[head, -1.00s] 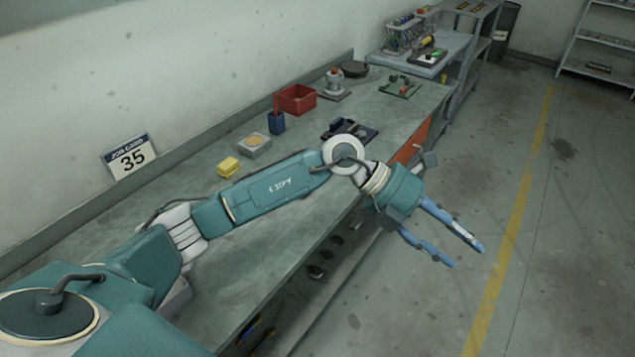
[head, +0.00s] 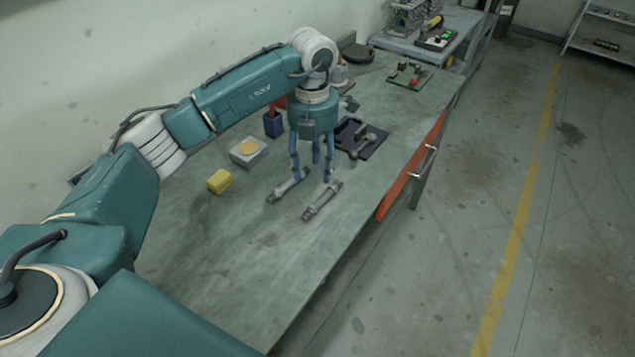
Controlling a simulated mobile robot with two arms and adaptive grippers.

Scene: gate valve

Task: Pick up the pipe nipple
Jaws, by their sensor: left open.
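My left gripper (head: 312,172) points down over the workbench (head: 240,270), with its blue fingers spread and nothing between them. Two short grey pipe-like pieces lie on the bench just below it. One grey piece (head: 287,187) is by the left fingertip, and the other grey piece (head: 321,202) is nearer the bench's front edge, by the right fingertip. Both look like pipe nipples; I cannot tell which is the task's one. Whether the fingertips touch either piece is unclear. My right gripper is not in view.
A yellow block (head: 220,182), a grey box with a round tan top (head: 249,151) and a blue holder (head: 272,124) stand left of the gripper. A dark tray (head: 372,141) with metal parts lies to the right. The near bench is clear. An orange drawer front (head: 408,172) is below the edge.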

